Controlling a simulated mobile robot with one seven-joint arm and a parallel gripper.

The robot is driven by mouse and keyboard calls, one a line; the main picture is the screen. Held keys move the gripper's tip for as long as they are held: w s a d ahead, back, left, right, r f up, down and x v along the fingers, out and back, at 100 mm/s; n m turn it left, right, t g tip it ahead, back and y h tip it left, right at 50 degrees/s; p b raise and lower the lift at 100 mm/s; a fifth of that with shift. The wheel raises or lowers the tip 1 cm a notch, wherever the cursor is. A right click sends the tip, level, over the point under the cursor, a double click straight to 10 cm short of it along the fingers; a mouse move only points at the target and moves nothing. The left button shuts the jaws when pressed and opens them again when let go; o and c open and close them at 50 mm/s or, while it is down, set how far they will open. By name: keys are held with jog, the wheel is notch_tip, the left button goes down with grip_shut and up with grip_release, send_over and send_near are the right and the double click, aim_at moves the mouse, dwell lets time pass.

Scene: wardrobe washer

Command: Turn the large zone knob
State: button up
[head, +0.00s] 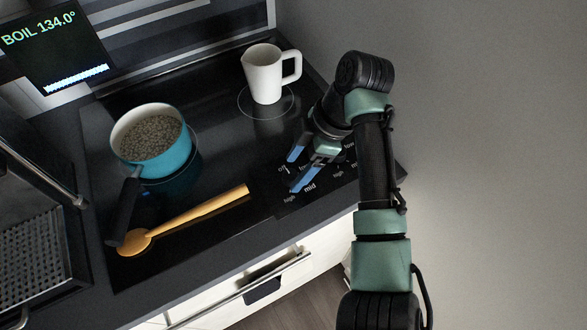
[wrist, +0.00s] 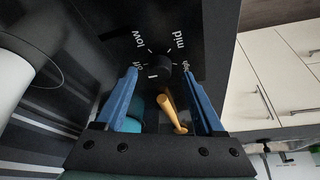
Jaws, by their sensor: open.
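A round black knob (wrist: 153,66) with a short white mark sits between the fingertips in the wrist view, with low, mid and other labels around it. Its off, low, mid and high labels also show in the head view, where my fingers largely cover the knob. My gripper (head: 299,167) is open, its blue fingers pointing down at this dial. In the wrist view my gripper (wrist: 158,71) has one finger to each side of the knob. I cannot tell whether the fingers touch it. The frames do not show which zone the knob serves.
A second set of dial labels (head: 338,172) lies to the right, partly behind my arm. A white mug (head: 263,76) stands on the back ring. A teal pot (head: 166,157) of dark grains and a wooden spoon (head: 190,215) lie left. A wall display (head: 52,45) reads BOIL 134.0°.

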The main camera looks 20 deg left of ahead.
jog(key=shift+x, duration=1.1)
grip_shut()
